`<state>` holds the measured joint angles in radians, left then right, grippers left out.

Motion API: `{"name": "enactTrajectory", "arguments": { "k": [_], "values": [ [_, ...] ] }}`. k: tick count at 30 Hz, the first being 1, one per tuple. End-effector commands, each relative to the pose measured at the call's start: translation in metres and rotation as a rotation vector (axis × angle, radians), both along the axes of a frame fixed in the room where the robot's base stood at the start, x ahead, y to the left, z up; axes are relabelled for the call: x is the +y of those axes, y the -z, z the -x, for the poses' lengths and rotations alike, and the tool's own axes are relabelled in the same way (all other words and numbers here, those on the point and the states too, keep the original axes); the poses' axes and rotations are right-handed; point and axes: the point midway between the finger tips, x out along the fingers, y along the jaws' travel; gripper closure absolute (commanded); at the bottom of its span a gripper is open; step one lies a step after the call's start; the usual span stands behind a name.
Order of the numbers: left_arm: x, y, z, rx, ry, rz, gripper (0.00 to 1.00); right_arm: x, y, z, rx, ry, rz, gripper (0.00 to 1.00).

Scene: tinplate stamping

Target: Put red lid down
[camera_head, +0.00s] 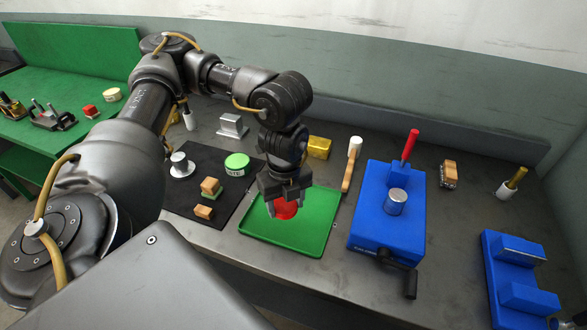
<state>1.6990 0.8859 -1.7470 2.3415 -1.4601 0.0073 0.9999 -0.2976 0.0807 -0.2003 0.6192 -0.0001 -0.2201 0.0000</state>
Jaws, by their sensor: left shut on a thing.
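My left gripper (285,200) points down over the left part of the green tray (312,235) and is shut on a red lid (286,210). The lid shows red between the fingers, and its upper part is hidden by the gripper. I cannot tell whether the lid touches the tray floor. The rest of the tray is bare. My right gripper is not in view.
A black mat (176,207) left of the tray holds a green-topped tin (237,164), a white-grey piece (181,166) and small wooden blocks (204,212). A mallet (351,163) and a blue press (374,231) with a red handle stand right. A blue fixture (516,265) is far right.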

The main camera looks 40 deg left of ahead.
Motion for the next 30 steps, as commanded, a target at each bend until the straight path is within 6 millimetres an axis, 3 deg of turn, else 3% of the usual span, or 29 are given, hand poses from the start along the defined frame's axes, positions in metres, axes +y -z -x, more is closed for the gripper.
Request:
{"name": "enactTrajectory", "arguments": {
  "k": [3,12,20,30],
  "values": [
    [0.010,0.015,-0.022,0.005,-0.008,0.001,0.70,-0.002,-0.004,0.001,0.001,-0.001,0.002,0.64],
    [0.024,0.057,-0.054,0.000,-0.001,0.001,0.70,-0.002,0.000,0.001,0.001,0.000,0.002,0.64],
    [0.026,0.064,-0.060,-0.001,0.000,0.000,0.70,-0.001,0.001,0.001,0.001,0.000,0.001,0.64],
    [0.028,0.097,-0.062,0.000,0.001,0.000,0.70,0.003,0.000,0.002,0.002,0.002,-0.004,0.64]
  ]
}}
